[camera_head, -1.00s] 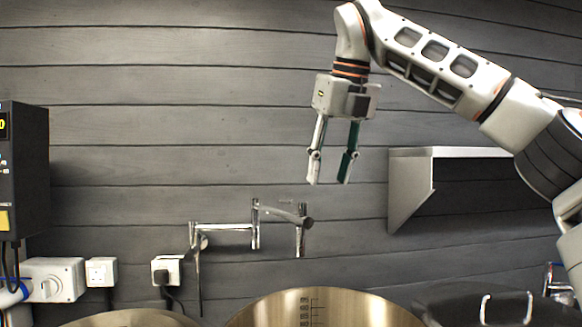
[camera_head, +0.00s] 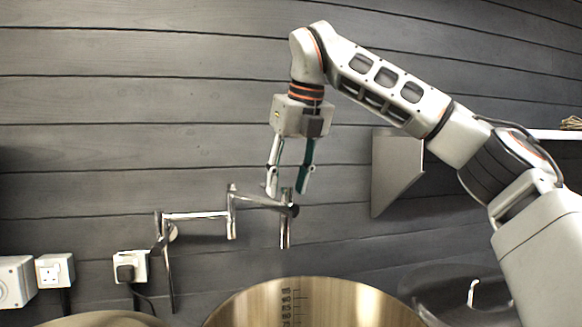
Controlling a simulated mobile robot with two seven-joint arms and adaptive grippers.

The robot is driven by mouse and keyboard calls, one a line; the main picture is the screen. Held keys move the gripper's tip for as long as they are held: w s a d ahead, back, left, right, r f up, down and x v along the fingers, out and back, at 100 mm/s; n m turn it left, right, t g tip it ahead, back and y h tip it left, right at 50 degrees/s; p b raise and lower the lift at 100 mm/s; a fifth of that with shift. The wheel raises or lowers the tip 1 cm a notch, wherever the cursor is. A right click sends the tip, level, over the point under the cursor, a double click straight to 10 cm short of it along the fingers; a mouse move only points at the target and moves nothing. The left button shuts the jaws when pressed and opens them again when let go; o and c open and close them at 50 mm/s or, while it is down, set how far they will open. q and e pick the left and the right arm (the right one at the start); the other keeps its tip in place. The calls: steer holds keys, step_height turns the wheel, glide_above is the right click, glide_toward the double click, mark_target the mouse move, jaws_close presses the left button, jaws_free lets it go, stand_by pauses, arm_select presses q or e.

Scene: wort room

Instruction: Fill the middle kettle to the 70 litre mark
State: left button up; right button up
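The middle kettle (camera_head: 350,300) is a wide steel vessel at the bottom, its inner wall showing a column of dark level marks (camera_head: 290,308). The numbers are too small to read, and its lower inside is out of frame. A jointed chrome swing tap (camera_head: 195,216) on the wall reaches out, its downward spout (camera_head: 285,235) above the kettle's far rim. My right gripper (camera_head: 287,193) points down with its two fingers apart, and the tips overlap the tap's outer end by the spout. I cannot tell whether they touch it. My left gripper is not in view.
The rim of another kettle (camera_head: 100,320) shows at bottom left. A dark lid with a metal handle (camera_head: 473,293) is at lower right. Wall sockets (camera_head: 55,270) and a plug sit left of the tap. A metal shelf bracket (camera_head: 396,170) stands behind my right arm.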

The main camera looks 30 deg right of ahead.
steer(key=shift+w+f, duration=0.15)
steer(key=shift+f, duration=0.15)
jaws_close()
steer(key=m+h, duration=0.1)
steer(key=m, duration=0.3)
steer(key=shift+a+r+m+h, duration=0.1)
steer(key=shift+a+m+h, duration=0.05)
steer(key=shift+m+h, duration=0.2)
steer(key=m+h, duration=0.1)
steer(key=m, duration=0.1)
steer(key=m+g, duration=0.1)
steer(key=m, duration=0.2)
steer(key=shift+h, duration=0.35)
